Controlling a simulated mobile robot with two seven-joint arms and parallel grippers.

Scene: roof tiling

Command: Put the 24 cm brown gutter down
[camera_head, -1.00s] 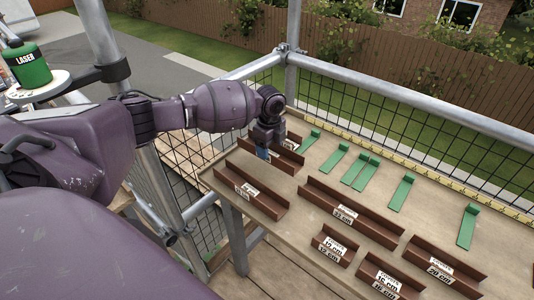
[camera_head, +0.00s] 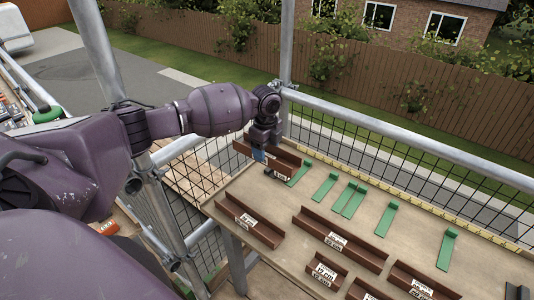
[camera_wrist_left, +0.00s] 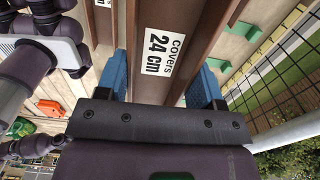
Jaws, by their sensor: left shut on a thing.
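My left gripper (camera_head: 262,155) is at the far left of the table in the head view. It is shut on the 24 cm brown gutter (camera_head: 287,158). In the left wrist view the gutter (camera_wrist_left: 190,42) carries a white "covers 24 cm" label, with a blue finger on each side. In the head view its left end overlaps the mesh past the table edge, and it appears raised above the wooden table (camera_head: 285,200). The gap below it is hard to judge. My right gripper is not in view.
Several other brown gutters lie on the table, one (camera_head: 250,222) at the near left and a long one (camera_head: 340,238) in the middle. Several green brackets (camera_head: 325,187) lie along the back. A yellow measuring strip (camera_head: 400,196) and a metal rail (camera_head: 400,130) border the far side.

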